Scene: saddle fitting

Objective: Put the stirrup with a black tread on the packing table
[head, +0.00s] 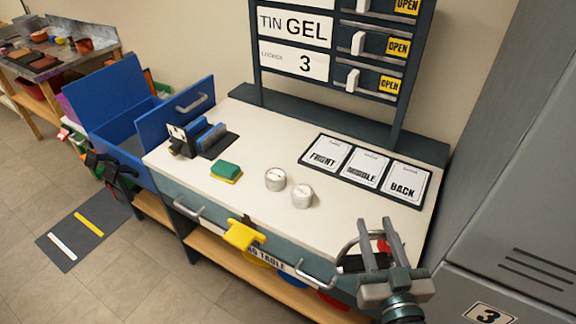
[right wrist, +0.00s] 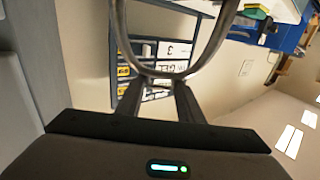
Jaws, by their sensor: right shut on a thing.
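The stirrup is a grey metal loop (head: 350,246) at the front right corner of the packing table. My right gripper (head: 377,228) is shut on its metal bow. In the right wrist view the curved bow (right wrist: 168,72) lies between the fingertips and the rest runs out of the frame at the top. A dark patch shows by the loop in the head view; I cannot tell if it is the tread. The packing table (head: 240,118) has a white top and a partly hidden front sign ending in "TABLE". My left gripper is not in view.
On the table stand two round tins (head: 302,196), a green and yellow sponge (head: 226,172), a blue brush rack (head: 205,138) and a card mat (head: 310,163). A yellow piece (head: 241,235) sits at the front edge. A grey locker (head: 520,200) stands close on the right.

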